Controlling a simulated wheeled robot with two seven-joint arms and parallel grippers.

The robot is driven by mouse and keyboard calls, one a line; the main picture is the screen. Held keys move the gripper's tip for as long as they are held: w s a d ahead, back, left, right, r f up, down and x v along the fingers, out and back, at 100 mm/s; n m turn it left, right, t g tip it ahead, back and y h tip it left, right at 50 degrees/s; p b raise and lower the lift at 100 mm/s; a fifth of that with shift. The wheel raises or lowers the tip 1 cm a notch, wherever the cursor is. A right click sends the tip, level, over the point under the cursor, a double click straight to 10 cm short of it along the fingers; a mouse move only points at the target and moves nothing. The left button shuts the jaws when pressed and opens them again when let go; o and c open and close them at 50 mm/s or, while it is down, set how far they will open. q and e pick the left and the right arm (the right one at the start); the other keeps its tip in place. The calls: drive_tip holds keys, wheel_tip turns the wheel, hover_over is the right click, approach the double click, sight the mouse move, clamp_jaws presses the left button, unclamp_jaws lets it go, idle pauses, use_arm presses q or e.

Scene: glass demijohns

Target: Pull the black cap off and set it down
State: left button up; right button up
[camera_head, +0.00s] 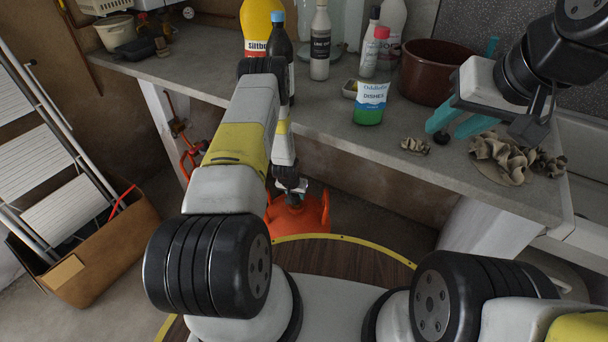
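A small black piece (441,137), apparently the black cap, rests on the grey counter (330,122) near its front edge. My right gripper (456,127) with teal fingers is just above and beside it. Its fingers are apart, with nothing seen between them. My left arm reaches forward and bends down past the counter's front edge. My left gripper (291,191) is low, at the top of an orange gas cylinder (312,215). It is small and dark there, and I cannot tell whether it grips anything. What the cap came from cannot be made out.
Crumpled beige cloth (500,155) lies right of the black piece. A cardboard box (90,255) and a stepladder (45,150) are on the left.

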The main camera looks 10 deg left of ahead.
use_arm(q)
clamp_jaws()
drive_tip(key=shift+r, duration=1.1)
idle(0.8)
drive_tip(key=shift+r, duration=0.9)
drive_tip(key=shift+r, duration=1.5)
